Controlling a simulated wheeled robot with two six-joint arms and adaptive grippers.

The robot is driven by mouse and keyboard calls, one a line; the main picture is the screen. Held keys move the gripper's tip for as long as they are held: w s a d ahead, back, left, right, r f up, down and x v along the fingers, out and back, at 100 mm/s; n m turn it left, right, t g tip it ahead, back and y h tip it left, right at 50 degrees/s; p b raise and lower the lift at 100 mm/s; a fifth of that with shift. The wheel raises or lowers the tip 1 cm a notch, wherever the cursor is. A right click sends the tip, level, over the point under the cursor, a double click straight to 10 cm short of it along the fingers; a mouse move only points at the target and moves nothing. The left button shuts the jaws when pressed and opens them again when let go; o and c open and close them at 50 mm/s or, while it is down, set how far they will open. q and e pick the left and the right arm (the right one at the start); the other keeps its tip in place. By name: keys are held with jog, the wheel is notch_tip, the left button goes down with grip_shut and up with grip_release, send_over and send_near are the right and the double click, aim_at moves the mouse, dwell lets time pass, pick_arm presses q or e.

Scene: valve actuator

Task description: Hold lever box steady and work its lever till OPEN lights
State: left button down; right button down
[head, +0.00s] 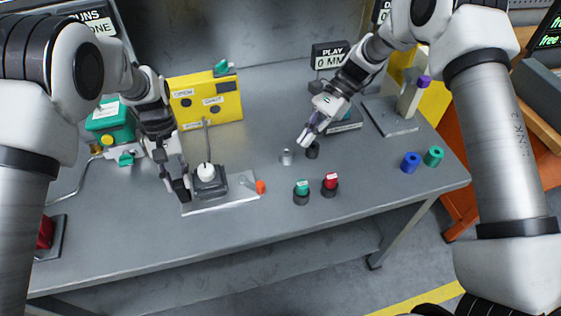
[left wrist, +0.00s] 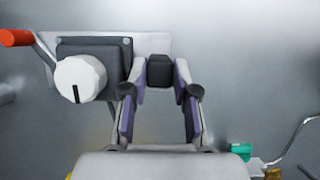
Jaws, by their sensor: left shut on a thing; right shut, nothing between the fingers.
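The lever box (head: 211,187) is a dark box with a white round knob (head: 205,171) on a pale base plate (head: 226,206), at the left middle of the bench. Its thin lever ends in an orange tip (head: 260,187), to the right in the head view. The left wrist view shows the knob (left wrist: 80,79) with a black mark and the orange tip (left wrist: 16,38). My left gripper (head: 178,189) is shut on a dark block (left wrist: 160,72) at the plate's edge. My right gripper (head: 307,134) is shut and empty, well right of the box.
A green-topped unit (head: 108,120) stands left. Grey, green and red cylinders (head: 330,184) stand right of the lever box. The front bench strip is clear.

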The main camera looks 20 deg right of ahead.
send_near(262, 204)
jog(key=shift+w+d+f, duration=0.15)
jog(key=shift+w+f, duration=0.25)
jog(key=shift+w, duration=0.2)
jog(key=shift+w+d+f, duration=0.15)
jog(key=shift+w+f, duration=0.3)
jog(key=shift+w, duration=0.15)
jog(key=shift+s+a+r, duration=0.1)
jog(key=shift+s+a, duration=0.3)
jog(key=shift+a, duration=0.5)
jog(key=shift+s+a, duration=0.35)
jog(key=shift+a, duration=0.5)
jog(key=shift+s+a+m, duration=0.15)
jog(key=shift+m, duration=0.15)
jog(key=shift+s+a+m+t+y, duration=0.2)
jog(key=shift+s+a+m+t, duration=0.35)
jog(key=shift+m+t, duration=0.35)
jog(key=shift+s+a+m+t+y, duration=0.2)
jog(key=shift+s+a+m+t, duration=0.1)
jog(key=shift+s+m+t, duration=0.55)
jog(key=shift+s+a, duration=0.3)
jog(key=shift+a, duration=0.45)
